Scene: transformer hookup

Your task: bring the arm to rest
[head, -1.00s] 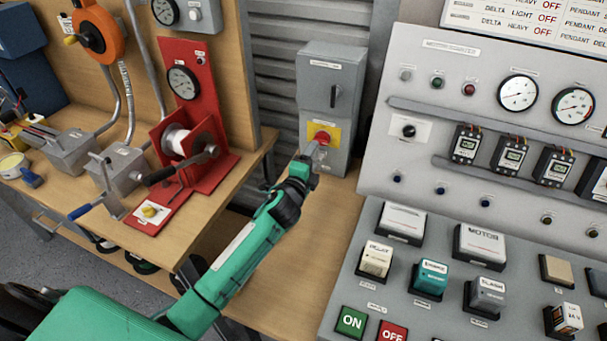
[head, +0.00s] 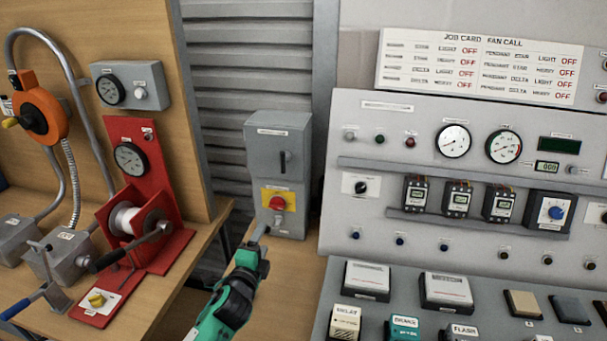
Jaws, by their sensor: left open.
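My left arm, green with a black wrist, comes up from the bottom of the head view. Its gripper (head: 261,234) is open and points at the lower front of a grey switch box (head: 279,150). The box has a black upright handle (head: 283,162) and a red knob (head: 277,203) on a yellow plate. The fingertips show just below and left of that knob, apart from it in the picture. I see nothing held between the fingers. My right gripper is not in view.
A red winch stand (head: 130,200) with a crank and gauge stands on the wooden bench at left. A grey sloped console (head: 360,120) with meters, timers and push buttons fills the right. Bare wood (head: 285,290) lies between them, beside my arm.

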